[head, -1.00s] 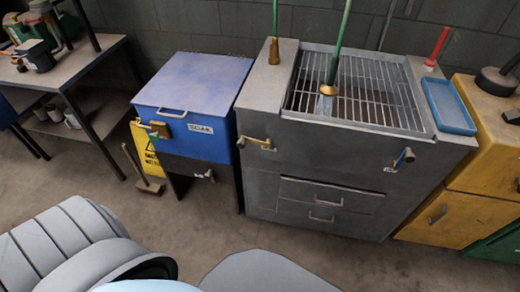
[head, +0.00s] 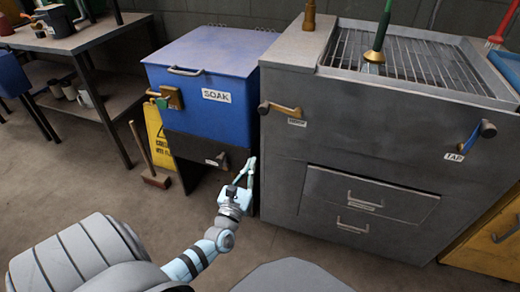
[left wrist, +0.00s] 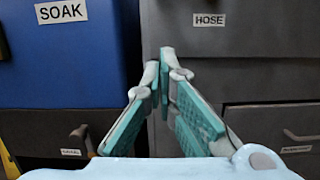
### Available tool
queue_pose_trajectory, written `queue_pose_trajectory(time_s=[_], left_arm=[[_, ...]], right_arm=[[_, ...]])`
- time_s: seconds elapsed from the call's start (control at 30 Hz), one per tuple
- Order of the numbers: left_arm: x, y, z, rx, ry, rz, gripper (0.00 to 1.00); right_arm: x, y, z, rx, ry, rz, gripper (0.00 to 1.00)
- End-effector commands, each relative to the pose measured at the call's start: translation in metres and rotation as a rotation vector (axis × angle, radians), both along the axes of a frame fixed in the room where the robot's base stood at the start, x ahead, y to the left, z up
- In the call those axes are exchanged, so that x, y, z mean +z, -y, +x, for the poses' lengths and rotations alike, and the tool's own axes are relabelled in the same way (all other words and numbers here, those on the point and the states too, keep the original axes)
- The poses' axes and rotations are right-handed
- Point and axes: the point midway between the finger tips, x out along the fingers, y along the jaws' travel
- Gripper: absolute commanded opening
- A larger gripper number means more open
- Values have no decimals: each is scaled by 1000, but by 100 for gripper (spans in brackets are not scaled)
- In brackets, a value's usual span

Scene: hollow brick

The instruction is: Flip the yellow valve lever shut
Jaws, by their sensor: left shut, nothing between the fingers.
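The yellow valve lever (head: 285,109) is on the upper left of the grey sink unit's front, in the head view. It lies slanted, running from a dark knob at its left down to the right, above a HOSE label (head: 297,122). That label also shows in the left wrist view (left wrist: 209,20), where the lever itself is out of frame. My left gripper (head: 249,168) is shut and empty. It is below the lever, in front of the gap between the blue SOAK tank and the sink unit. Its fingers (left wrist: 166,66) meet at the tips. My right gripper is not in view.
The blue SOAK tank (head: 205,118) has a brass valve (head: 170,97) with a green handle. A blue lever (head: 482,138) sits above a TAP label at the right. Drawers (head: 368,192) are low on the grey unit. A broom (head: 148,165) stands on the floor.

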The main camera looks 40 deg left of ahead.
Motion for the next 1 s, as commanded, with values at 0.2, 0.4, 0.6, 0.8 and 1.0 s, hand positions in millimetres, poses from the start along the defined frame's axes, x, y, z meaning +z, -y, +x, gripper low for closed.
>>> queue_pose_trajectory(time_s=[0.2, 0.4, 0.6, 0.8, 1.0], left_arm=[[11, -2, 0, -6, 53, -65, 0], [11, -3, 3, -6, 50, -63, 0], [18, -12, 28, -6, 50, -60, 0], [27, -27, 68, -5, 50, -60, 0], [53, -36, 92, -7, 46, -61, 0]], right_arm=[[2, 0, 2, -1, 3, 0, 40], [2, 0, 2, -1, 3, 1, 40], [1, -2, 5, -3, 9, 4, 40], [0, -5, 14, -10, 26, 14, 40], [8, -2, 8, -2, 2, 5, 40]])
